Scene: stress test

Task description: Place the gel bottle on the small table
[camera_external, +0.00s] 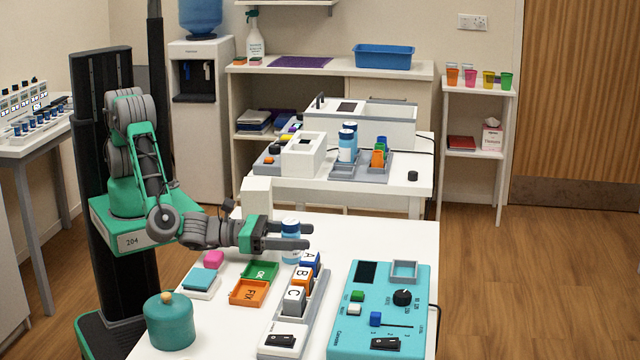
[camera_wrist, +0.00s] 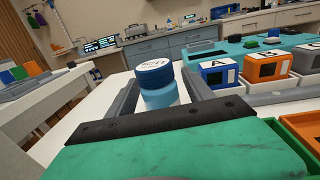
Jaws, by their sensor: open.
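A small blue bottle with a darker blue cap and white lid top stands upright on the near white table (camera_external: 230,330). I take it for the gel bottle (camera_external: 291,226); its label is too small to read. My gripper (camera_external: 307,236) is open, level and low over the table, with its fingers either side of the bottle. In the wrist view the bottle (camera_wrist: 158,88) stands between the two fingers, with gaps beside it; its lower part is hidden by my gripper. I cannot tell which table is the small one; a second white table (camera_external: 400,203) stands behind.
A rack of lettered blocks (camera_external: 302,325), a teal control box (camera_external: 346,345), orange (camera_external: 249,293) and green (camera_external: 260,270) trays and a teal jar (camera_external: 169,322) stand on the near table. Two similar bottles (camera_external: 347,146) stand on the back table. A narrow shelf (camera_external: 480,88) holds coloured cups.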

